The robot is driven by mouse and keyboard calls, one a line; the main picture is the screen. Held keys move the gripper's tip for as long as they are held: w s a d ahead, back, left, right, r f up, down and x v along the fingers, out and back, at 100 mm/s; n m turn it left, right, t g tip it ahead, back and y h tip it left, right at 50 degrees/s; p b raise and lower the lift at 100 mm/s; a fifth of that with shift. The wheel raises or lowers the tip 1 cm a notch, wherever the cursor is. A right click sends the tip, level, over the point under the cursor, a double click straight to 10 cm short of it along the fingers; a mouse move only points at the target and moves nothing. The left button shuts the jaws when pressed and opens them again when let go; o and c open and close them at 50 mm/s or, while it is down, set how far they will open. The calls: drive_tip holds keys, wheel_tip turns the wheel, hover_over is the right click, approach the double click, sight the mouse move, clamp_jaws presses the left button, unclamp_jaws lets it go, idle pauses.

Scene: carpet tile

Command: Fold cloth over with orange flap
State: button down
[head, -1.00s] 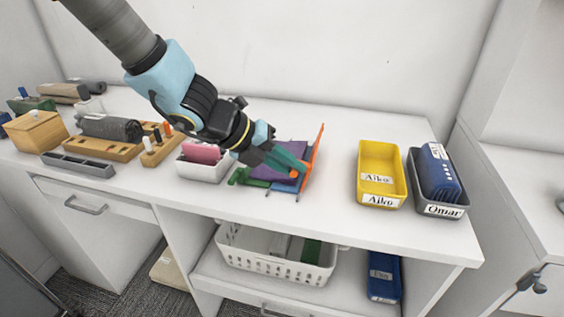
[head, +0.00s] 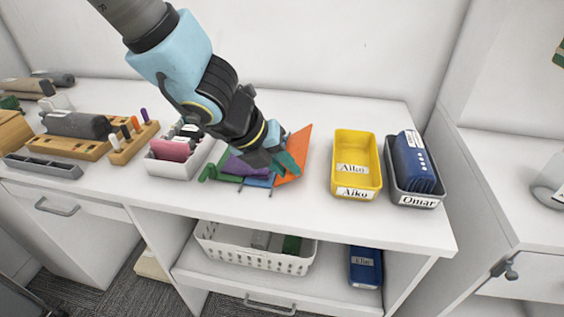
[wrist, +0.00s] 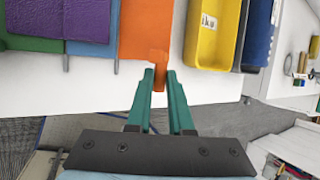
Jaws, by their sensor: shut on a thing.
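The orange flap (head: 298,146) is at the right side of the cloth and shows as a slanted panel in the head view. Its narrow tab is between the green fingers of my gripper (wrist: 160,76) in the wrist view, where the flap (wrist: 146,30) stretches away from the fingertips. In the head view my gripper (head: 288,163) covers part of the cloth. The cloth's purple part (head: 238,166) lies left of the flap, with a blue part (head: 260,181) and a green part (head: 214,173) showing around it. The purple part also shows in the wrist view (wrist: 85,18).
A yellow bin (head: 357,191) labelled Aiko and a grey bin (head: 413,200) labelled Omar stand right of the cloth. A white bin (head: 160,166) with a pink item is close on the left. The counter's front edge is near, and bare counter lies behind the cloth.

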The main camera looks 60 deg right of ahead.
drive_tip(key=shift+s+d, duration=0.15)
drive_tip(key=shift+s, duration=0.2)
drive_tip(key=shift+s+d+f+m+t+y+p, duration=0.2)
drive_tip(key=shift+s+m+t+y+p, duration=0.15)
drive_tip(key=shift+s+t, duration=0.35)
drive_tip(key=shift+f+t, duration=0.15)
drive_tip(key=shift+t, duration=0.15)
drive_tip(key=shift+s+d+f+b, duration=0.25)
drive_tip(key=shift+s+f+b, duration=0.1)
drive_tip(key=shift+s+f, duration=0.25)
drive_tip(key=shift+s+d+f+b, duration=0.2)
drive_tip(key=shift+s+f+b, duration=0.1)
drive_tip(key=shift+s+f, duration=0.3)
drive_tip(key=shift+s+f+b, duration=0.45)
drive_tip(key=shift+f+b, duration=0.2)
drive_tip(key=shift+b, duration=0.05)
drive_tip(key=c, duration=1.1)
unclamp_jaws()
drive_tip(key=shift+s+d+f, duration=0.1)
drive_tip(key=shift+s, duration=0.05)
